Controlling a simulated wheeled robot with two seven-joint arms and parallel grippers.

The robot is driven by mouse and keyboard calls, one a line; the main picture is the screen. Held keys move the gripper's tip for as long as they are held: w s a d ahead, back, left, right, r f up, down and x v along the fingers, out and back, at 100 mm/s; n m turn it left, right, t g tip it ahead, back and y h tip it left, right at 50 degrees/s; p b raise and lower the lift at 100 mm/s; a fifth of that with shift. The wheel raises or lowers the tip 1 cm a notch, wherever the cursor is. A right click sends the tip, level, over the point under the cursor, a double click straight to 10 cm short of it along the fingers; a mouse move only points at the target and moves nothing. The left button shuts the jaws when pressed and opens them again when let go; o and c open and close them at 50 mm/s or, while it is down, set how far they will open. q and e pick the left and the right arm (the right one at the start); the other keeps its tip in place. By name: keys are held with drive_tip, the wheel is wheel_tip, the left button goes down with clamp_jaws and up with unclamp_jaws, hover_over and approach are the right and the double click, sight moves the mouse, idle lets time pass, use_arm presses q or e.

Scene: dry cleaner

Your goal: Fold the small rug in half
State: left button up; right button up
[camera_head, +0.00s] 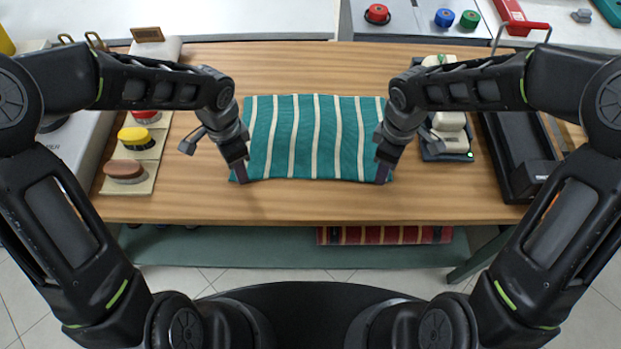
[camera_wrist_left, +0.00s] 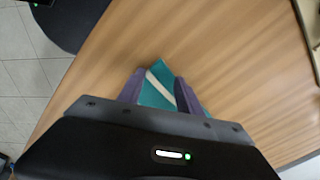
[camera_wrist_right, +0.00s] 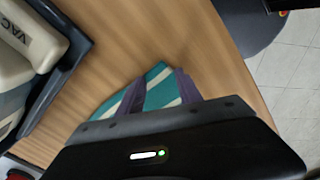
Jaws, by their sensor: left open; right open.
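The small rug (camera_head: 310,135) is teal with cream stripes and lies flat on the wooden table in the head view. My left gripper (camera_head: 240,172) is at its near left corner, pointing down. My right gripper (camera_head: 383,172) is at its near right corner. In the left wrist view, a rug corner (camera_wrist_left: 158,90) shows between the two open fingers (camera_wrist_left: 160,92). In the right wrist view, the other corner (camera_wrist_right: 157,90) shows between and beside the open fingers (camera_wrist_right: 158,95). I cannot tell whether the fingers touch the cloth.
Brushes (camera_head: 137,139) stand on a mat at the left of the wooden table (camera_head: 300,205). A tray with pale bottles (camera_head: 449,122) and a black tray (camera_head: 512,150) are at the right. A red striped rug (camera_head: 385,235) lies on the lower shelf. The table's front strip is clear.

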use_arm(q)
drive_tip(key=shift+f, duration=0.15)
use_arm(e)
drive_tip(key=shift+f, duration=0.15)
use_arm(q)
drive_tip(key=shift+s, duration=0.1)
clamp_jaws()
use_arm(e)
drive_tip(key=shift+s, duration=0.1)
clamp_jaws()
idle(0.9)
